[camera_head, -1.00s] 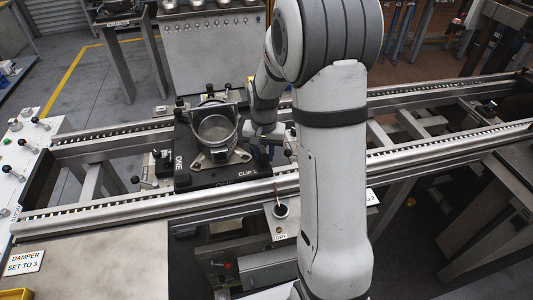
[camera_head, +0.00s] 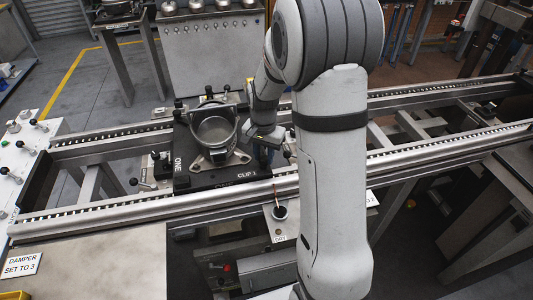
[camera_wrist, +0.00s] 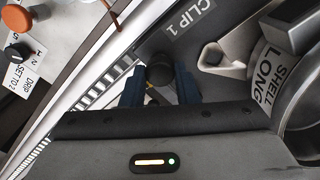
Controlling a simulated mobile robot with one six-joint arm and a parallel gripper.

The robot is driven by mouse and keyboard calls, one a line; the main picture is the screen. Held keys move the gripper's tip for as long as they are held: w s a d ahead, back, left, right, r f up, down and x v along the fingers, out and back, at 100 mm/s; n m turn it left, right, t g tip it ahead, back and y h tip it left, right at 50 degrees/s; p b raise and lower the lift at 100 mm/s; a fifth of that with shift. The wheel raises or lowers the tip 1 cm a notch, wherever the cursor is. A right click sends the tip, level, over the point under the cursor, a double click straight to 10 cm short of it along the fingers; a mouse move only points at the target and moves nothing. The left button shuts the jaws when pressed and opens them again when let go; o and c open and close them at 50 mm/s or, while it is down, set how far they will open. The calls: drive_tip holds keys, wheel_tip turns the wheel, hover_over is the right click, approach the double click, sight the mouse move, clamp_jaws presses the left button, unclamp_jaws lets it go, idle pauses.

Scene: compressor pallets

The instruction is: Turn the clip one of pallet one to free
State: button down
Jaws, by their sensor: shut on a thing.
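Pallet one (camera_head: 192,178) is a dark plate on the rail line, marked ONE and CLIP 1. It carries a round metal shell (camera_head: 215,130) on a bright bracket. Clip one (camera_wrist: 160,69) shows in the wrist view as a round black knob, beside the CLIP 1 label (camera_wrist: 190,17). My gripper (camera_wrist: 160,86) has its blue fingers on both sides of this knob and is shut on it. The clip's lower part is hidden by the fingers and gripper body. In the head view my gripper (camera_head: 263,155) is at the pallet's right edge.
The shell, marked SHELL LONG (camera_wrist: 270,78), and its bracket (camera_wrist: 222,62) stand close to my gripper. Toothed rails (camera_head: 110,133) run past the pallet.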

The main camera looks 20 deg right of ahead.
sight(264, 157)
drive_tip(key=c, duration=1.1)
unclamp_jaws()
drive_tip(key=shift+r, duration=3.95)
drive_tip(key=shift+s, duration=0.1)
drive_tip(key=s+a+r+n+t, duration=0.1)
drive_tip(key=s+r+n, duration=0.1)
drive_tip(key=s, duration=0.5)
drive_tip(key=s+a+r+n, duration=0.1)
drive_tip(key=s+n, duration=0.2)
drive_tip(key=s, duration=0.4)
drive_tip(key=s+a+r+n+t, duration=0.1)
drive_tip(key=s+r+n, duration=0.1)
drive_tip(key=s, duration=0.5)
drive_tip(key=shift+a+r+n+t, duration=0.3)
drive_tip(key=shift+r+n, duration=0.05)
drive_tip(key=shift+n, duration=0.25)
